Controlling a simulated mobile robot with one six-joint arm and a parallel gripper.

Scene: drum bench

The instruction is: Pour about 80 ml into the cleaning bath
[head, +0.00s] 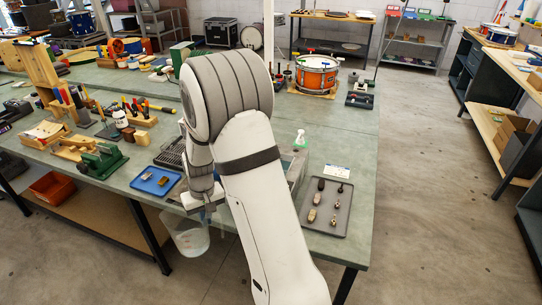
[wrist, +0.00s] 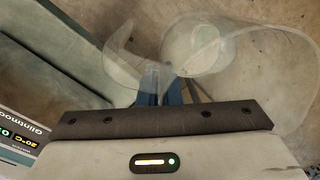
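A clear jug (head: 190,238) hangs from my gripper (head: 205,212), out past the front edge of the bench and over the floor. It looks about upright; its liquid level is hard to make out. In the wrist view, the blue-padded fingers of my gripper (wrist: 166,92) are closed on part of the see-through jug (wrist: 275,60). The cleaning bath seems to be the grey box (head: 299,168) on the bench, mostly hidden behind my arm. In the wrist view, a panel with a 20°C display (wrist: 22,140), probably the bath's, shows at the lower left.
A blue tray (head: 155,181) lies on the bench left of the jug. A grey tray of small parts (head: 328,207) lies at the right front corner, and a green-topped bottle (head: 300,140) stands behind the box. Floor right of the bench is clear.

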